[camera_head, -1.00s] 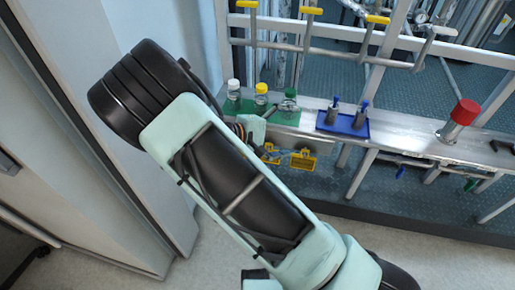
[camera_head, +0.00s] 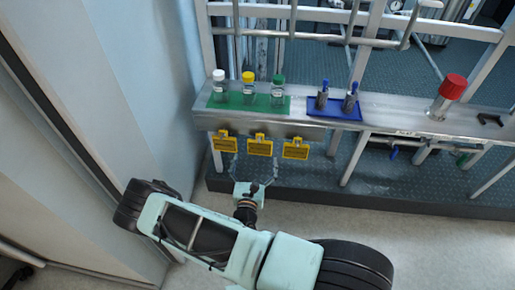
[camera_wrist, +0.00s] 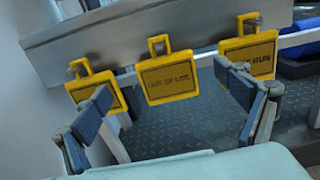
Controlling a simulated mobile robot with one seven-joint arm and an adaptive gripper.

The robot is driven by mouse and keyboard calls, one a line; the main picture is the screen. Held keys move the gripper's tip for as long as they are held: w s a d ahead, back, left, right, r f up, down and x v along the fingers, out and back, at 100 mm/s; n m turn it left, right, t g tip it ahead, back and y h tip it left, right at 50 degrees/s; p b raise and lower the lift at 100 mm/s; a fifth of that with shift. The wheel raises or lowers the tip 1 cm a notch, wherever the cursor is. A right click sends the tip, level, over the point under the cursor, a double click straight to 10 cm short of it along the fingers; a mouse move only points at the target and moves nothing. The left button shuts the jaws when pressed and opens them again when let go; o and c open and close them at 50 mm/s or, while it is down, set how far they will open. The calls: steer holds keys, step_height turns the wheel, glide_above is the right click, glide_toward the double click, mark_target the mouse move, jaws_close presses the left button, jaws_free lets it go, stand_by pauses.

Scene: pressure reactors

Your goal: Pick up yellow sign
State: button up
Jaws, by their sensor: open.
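Three yellow signs hang side by side from the front edge of the bench: a left sign (camera_head: 223,142), a middle sign (camera_head: 259,146) and a right sign (camera_head: 295,150). My gripper (camera_head: 254,166) is open and empty, in front of and a little below the middle sign. In the wrist view the middle sign (camera_wrist: 168,79) shows between my spread fingers and seems to read "OUT OF USE". The left finger overlaps the left sign (camera_wrist: 95,90). The right finger overlaps part of the right sign (camera_wrist: 250,54), where "RUN" is legible.
The metal bench (camera_head: 400,127) carries a green mat (camera_head: 235,101) with three capped bottles, a blue tray (camera_head: 337,114) with two small devices, and a red-capped cylinder (camera_head: 447,96). A post (camera_head: 356,157) stands right of the signs. A wall is at the left.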

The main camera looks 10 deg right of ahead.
mark_target(260, 145)
steer(key=b+x, duration=0.2)
steer(key=x, duration=0.7)
steer(key=shift+d+b, duration=0.25)
steer(key=shift+b, duration=0.1)
steer(key=shift+r, duration=0.1)
steer(key=c, duration=1.2)
